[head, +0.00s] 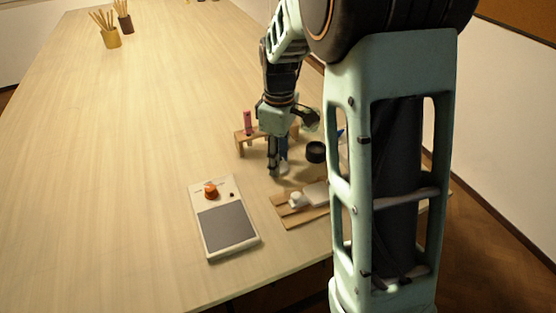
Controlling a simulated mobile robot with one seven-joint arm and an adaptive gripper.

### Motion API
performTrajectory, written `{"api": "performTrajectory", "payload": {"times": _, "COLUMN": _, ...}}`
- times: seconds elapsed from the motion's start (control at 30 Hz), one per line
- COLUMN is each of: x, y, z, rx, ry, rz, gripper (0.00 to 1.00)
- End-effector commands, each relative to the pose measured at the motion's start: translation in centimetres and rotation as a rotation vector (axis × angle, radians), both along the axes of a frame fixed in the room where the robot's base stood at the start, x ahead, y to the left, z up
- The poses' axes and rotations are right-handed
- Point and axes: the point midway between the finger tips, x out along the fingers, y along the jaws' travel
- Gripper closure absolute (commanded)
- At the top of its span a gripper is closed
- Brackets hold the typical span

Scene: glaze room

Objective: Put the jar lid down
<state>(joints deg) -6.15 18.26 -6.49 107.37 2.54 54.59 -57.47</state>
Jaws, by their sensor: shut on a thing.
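My gripper (274,172) points down, low over the table's right side, in front of a small wooden stand. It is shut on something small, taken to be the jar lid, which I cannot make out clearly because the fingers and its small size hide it. Whether it touches the table, I cannot tell. A black, round, ring-like piece (315,152) is just right of the gripper. I cannot tell what it is.
A pink item (248,123) stands by the small wooden stand (239,144). A pale device with an orange knob (211,189) lies front left. A wooden board (292,220) with white items is at front right. Tool cups (110,38) are far back. The table's left is clear.

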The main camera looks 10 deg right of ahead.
Motion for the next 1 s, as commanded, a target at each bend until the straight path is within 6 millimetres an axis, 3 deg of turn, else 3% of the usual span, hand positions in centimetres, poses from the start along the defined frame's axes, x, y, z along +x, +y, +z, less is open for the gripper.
{"api": "performTrajectory", "payload": {"times": 0.13, "x": 0.0, "y": 0.0, "z": -0.4, "rx": 0.0, "ry": 0.0, "rz": 0.0, "gripper": 0.81}}
{"api": "performTrajectory", "payload": {"times": 0.17, "x": 0.0, "y": 0.0, "z": -0.4, "rx": 0.0, "ry": 0.0, "rz": 0.0, "gripper": 0.62}}
{"api": "performTrajectory", "payload": {"times": 0.3, "x": 0.0, "y": 0.0, "z": -0.3, "rx": 0.0, "ry": 0.0, "rz": 0.001, "gripper": 0.47}}
{"api": "performTrajectory", "payload": {"times": 0.67, "x": 0.0, "y": 0.0, "z": 0.3, "rx": -0.001, "ry": -0.001, "rz": 0.001, "gripper": 0.47}}
{"api": "performTrajectory", "payload": {"times": 0.77, "x": 0.2, "y": 0.0, "z": 1.5, "rx": 0.0, "ry": -0.005, "rz": 0.001, "gripper": 0.47}}
{"api": "performTrajectory", "payload": {"times": 1.0, "x": 0.2, "y": 0.0, "z": 6.7, "rx": 0.0, "ry": -0.006, "rz": 0.001, "gripper": 0.47}}
